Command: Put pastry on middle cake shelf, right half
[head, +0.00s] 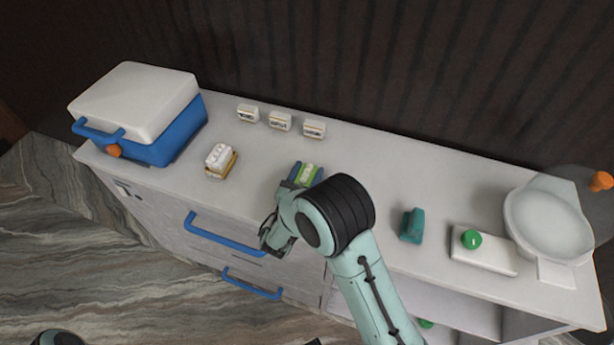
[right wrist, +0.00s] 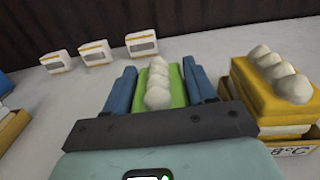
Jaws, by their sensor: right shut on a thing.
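The pastry is a green block topped with a row of white balls (head: 305,174); it also shows in the right wrist view (right wrist: 174,86). My right gripper (head: 309,171) is shut on it, with a blue finger on each side. I cannot tell whether the pastry touches the counter. Open shelving (head: 458,308) shows in the front of the counter at the lower right, partly hidden by my right arm. A small green thing (head: 425,323) is visible inside it. My left gripper is not in view.
A yellow stack with white balls (head: 221,160) stands left of the gripper; another (right wrist: 262,95) is close on its right. Small white boxes (head: 280,121) line the back. A blue-and-white cooler (head: 165,137), teal object (head: 411,225) and scale-like white bowl (head: 548,224) also stand on the counter.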

